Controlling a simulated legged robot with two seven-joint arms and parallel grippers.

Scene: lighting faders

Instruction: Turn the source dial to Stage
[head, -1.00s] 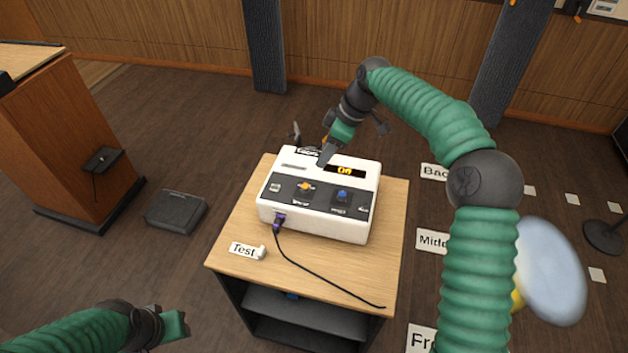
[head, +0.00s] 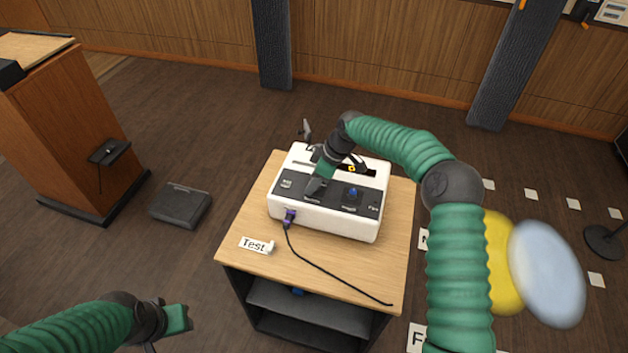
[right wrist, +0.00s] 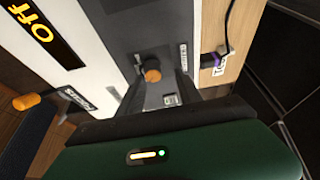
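The white control box (head: 325,221) stands on the wooden cart top, its dark front panel facing me. My right gripper (head: 316,186) is at the left part of that panel and hides the dial there in the head view. In the right wrist view an orange-tipped knob (right wrist: 152,75) stands on the grey panel just ahead of my gripper. The fingers appear apart, one on each side of it; contact cannot be told. Its small label is unreadable. The display (right wrist: 42,32) reads OFF. My left gripper (head: 177,319) is low at the left, away from the box; its fingers are unclear.
A blue knob (head: 353,192) sits right of my right gripper on the panel. A purple plug (head: 290,216) with a black cable hangs at the box front. A Test card (head: 256,245) lies on the cart. A lectern (head: 75,135) and dark floor box (head: 181,205) stand left.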

